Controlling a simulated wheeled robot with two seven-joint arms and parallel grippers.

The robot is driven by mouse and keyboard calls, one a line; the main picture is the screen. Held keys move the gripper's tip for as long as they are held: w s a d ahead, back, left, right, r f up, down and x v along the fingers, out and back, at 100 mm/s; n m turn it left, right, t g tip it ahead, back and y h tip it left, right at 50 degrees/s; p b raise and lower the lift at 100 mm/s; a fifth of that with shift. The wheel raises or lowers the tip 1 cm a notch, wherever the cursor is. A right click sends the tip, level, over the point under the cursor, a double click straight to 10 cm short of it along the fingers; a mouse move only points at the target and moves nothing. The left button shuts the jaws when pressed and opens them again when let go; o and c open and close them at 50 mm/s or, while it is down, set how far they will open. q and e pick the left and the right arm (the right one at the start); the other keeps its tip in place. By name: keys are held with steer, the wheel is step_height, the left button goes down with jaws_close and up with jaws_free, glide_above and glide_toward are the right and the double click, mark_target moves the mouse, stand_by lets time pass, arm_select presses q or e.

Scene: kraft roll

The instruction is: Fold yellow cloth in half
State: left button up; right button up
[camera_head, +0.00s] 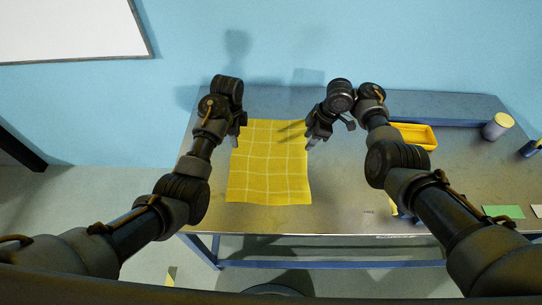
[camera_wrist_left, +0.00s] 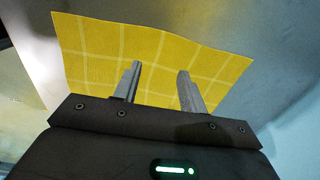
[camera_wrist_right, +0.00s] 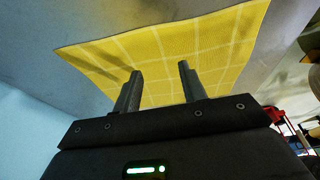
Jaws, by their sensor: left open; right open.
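A yellow cloth (camera_head: 268,165) with a pale grid pattern lies spread flat on the metal table, and its front edge is close to the table's front edge. My left gripper (camera_head: 238,127) is open above the cloth's far left corner. In the left wrist view the cloth (camera_wrist_left: 150,50) lies beyond the open fingers (camera_wrist_left: 158,85). My right gripper (camera_head: 316,138) is open at the cloth's far right side. In the right wrist view the cloth (camera_wrist_right: 160,55) lies beyond the open fingers (camera_wrist_right: 160,82). Neither gripper holds anything. Whether the fingertips touch the cloth I cannot tell.
A yellow bin (camera_head: 416,136) stands on the table to the right, partly behind my right arm. A roll or can (camera_head: 497,126) stands farther right. A green card (camera_head: 503,212) lies near the right front. Bare table (camera_head: 340,190) lies right of the cloth.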

mark_target(238, 154)
arm_select(q)
steer(key=shift+w+a+f, duration=0.1)
steer(key=shift+w+f, duration=0.05)
steer(key=shift+f, duration=1.95)
steer(key=shift+w+a+f, duration=0.1)
steer(key=shift+f, duration=2)
arm_select(e)
steer(key=shift+w+a+f, duration=0.1)
steer(key=shift+w+f, duration=0.05)
steer(key=shift+f, duration=1.95)
steer(key=shift+w+f, duration=0.1)
steer(key=shift+f, duration=2)
arm_select(q)
steer(key=shift+f, duration=0.25)
arm_select(e)
steer(key=shift+f, duration=0.25)
arm_select(q)
steer(key=shift+r, duration=0.1)
steer(key=shift+c, duration=0.4)
arm_select(e)
steer(key=shift+r, duration=0.15)
steer(key=shift+c, duration=0.4)
arm_select(q)
jaws_close()
arm_select(e)
jaws_close()
arm_select(q)
steer(key=shift+r, duration=0.15)
arm_select(e)
steer(key=shift+r, duration=0.1)
